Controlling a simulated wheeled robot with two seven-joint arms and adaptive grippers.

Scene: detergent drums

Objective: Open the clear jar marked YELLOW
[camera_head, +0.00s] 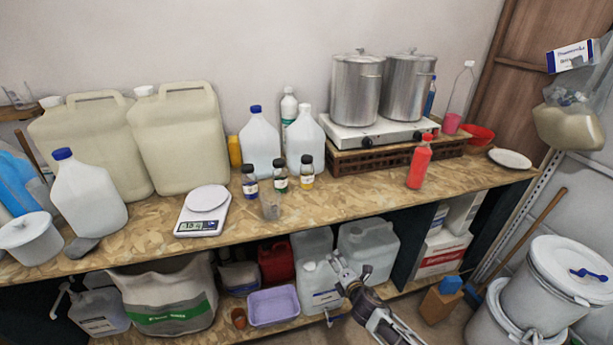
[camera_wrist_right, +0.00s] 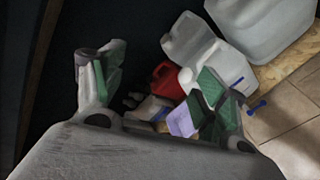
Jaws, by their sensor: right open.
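Three small clear jars with dark caps stand in a row near the middle of the worktop in the head view. The right one (camera_head: 306,180) has a yellow band, the middle one (camera_head: 280,183) a green band and the left one (camera_head: 250,187) a blue band; their lettering is too small to read. The yellow-banded jar stands upright with its cap on. My right gripper (camera_head: 350,270) is open and empty, below the worktop level and in front of the lower shelf, apart from the jars. Its spread fingers also show in the right wrist view (camera_wrist_right: 158,88). My left gripper is not in view.
A clear beaker (camera_head: 271,208) stands just in front of the jars, with a white scale (camera_head: 203,212) to the left. White jugs (camera_head: 305,140) stand close behind. A red bottle (camera_head: 419,163) stands to the right; the worktop (camera_head: 350,193) between is clear. A lilac basin (camera_head: 273,306) sits below.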

